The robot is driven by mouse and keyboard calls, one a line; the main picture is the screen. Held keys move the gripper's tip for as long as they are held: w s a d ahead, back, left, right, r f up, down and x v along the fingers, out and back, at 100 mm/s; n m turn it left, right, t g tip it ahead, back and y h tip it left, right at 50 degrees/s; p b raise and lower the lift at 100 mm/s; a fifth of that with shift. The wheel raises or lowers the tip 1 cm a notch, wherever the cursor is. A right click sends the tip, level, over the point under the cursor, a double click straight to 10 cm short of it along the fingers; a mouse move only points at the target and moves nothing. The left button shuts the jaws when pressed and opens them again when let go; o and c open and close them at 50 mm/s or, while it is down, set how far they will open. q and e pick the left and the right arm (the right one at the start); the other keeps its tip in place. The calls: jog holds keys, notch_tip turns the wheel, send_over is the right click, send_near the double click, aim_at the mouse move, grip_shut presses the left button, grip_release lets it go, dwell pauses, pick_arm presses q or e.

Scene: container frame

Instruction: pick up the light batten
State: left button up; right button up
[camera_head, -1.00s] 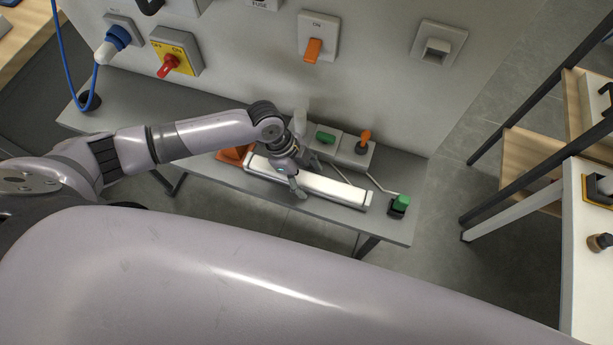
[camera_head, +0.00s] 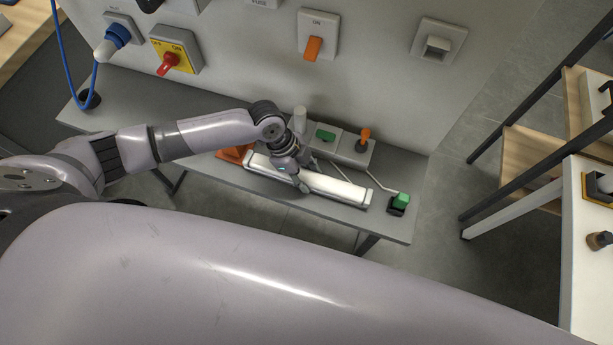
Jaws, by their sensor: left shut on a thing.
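The light batten (camera_head: 338,188) is a long white bar with grey end caps. It lies slantwise along the grey bench, from centre left to lower right. My left gripper (camera_head: 303,180) reaches over it from the left and is shut on its middle, with one finger showing on the near side. The far finger is mostly hidden by the wrist. I cannot tell any gap between the batten and the bench. My right gripper does not show.
Behind the batten stand grey boxes with a green switch (camera_head: 326,135) and an orange lever (camera_head: 364,137). An orange thing (camera_head: 234,154) lies by its left end, a green-topped plug (camera_head: 400,202) by its right. A shelf stands right.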

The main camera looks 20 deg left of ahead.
pick_arm(q)
grip_shut()
jog(key=shift+r, duration=0.1)
notch_tip(320, 180, up, 19)
jog(key=b, duration=0.3)
notch_tip(320, 180, up, 6)
jog(key=f+p, duration=0.1)
jog(key=p, duration=0.5)
send_over(307, 175)
jog(key=shift+r, duration=0.25)
jog(key=shift+f, duration=0.1)
